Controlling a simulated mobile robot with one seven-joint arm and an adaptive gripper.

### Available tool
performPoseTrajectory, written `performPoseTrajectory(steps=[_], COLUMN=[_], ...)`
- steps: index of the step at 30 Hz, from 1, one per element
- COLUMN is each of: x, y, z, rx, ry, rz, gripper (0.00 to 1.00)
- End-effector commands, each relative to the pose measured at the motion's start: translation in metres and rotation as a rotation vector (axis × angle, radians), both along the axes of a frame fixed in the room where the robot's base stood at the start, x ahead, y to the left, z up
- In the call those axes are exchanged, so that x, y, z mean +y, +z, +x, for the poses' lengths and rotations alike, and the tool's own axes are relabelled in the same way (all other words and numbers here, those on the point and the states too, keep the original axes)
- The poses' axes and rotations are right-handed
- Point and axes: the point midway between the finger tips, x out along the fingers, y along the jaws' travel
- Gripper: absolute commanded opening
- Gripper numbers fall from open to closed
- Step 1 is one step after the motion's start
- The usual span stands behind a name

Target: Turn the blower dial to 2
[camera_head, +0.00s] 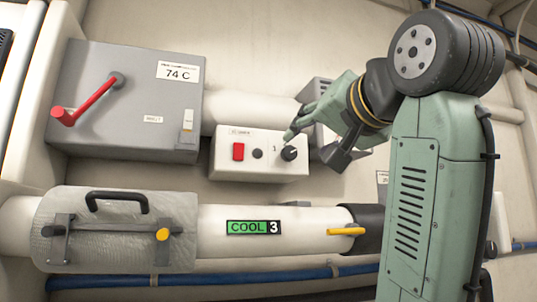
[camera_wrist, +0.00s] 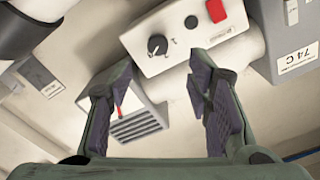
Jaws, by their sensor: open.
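The blower dial (camera_head: 289,154) is a small black round knob on the right of a white control box. A white mark, perhaps a numeral, is printed left of it, too small to read surely. In the wrist view the dial (camera_wrist: 157,45) shows a pale pointer line; its setting cannot be read. My gripper (camera_head: 312,146) is open and empty, in front of the box's right end. One finger overlaps the box's top edge near the dial in the head view. In the wrist view the dial lies beyond my open fingertips (camera_wrist: 158,66), roughly between them, apparently not gripped.
The white box (camera_head: 225,163) also has a red switch (camera_head: 238,151) and a black round part (camera_head: 257,154). A grey box (camera_head: 150,95) with a red lever (camera_head: 88,103) and a "74 C" label stands left. A pipe marked "COOL 3" (camera_head: 254,227) with a yellow handle (camera_head: 346,231) runs below.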

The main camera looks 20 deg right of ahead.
Motion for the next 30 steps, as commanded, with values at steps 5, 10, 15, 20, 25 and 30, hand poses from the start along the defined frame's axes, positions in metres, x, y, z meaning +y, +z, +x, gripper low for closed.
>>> performPoseTrajectory(steps=[5, 10, 15, 20, 25, 30], x=[-0.003, -0.001, 0.0, 0.001, 0.001, 0.002], y=[0.002, 0.003, 0.003, 0.002, 0.001, 0.0], z=[0.007, 0.037, 0.07, 0.092, 0.103, 0.104], rx=[0.014, 0.014, 0.012, 0.011, 0.01, 0.009], ry=[-0.005, -0.004, -0.003, -0.005, -0.005, -0.005], rz=[0.006, 0.006, 0.006, 0.006, 0.005, 0.004], gripper=[0.46, 0.46, 0.46, 0.46, 0.46, 0.46])
